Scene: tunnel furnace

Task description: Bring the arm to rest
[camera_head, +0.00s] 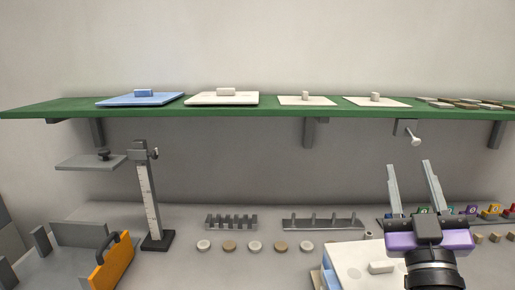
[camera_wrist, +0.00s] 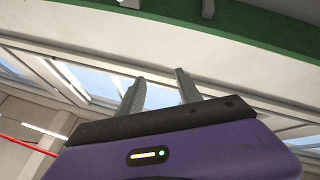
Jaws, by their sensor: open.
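My gripper (camera_head: 412,178) is at the right of the head view, its two grey fingers pointing up and spread apart with nothing between them. It is held in front of the bench, with the fingertips below the green shelf. In the wrist view my gripper (camera_wrist: 160,85) also shows two separate, empty fingers above its purple body. The wrist view looks upward past the fingers to the green shelf's underside and a ceiling with windows.
The green shelf (camera_head: 280,112) holds flat plates with knobs. A white hook (camera_head: 413,138) hangs below it, close above my fingers. A white box (camera_head: 355,262) stands left of my wrist.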

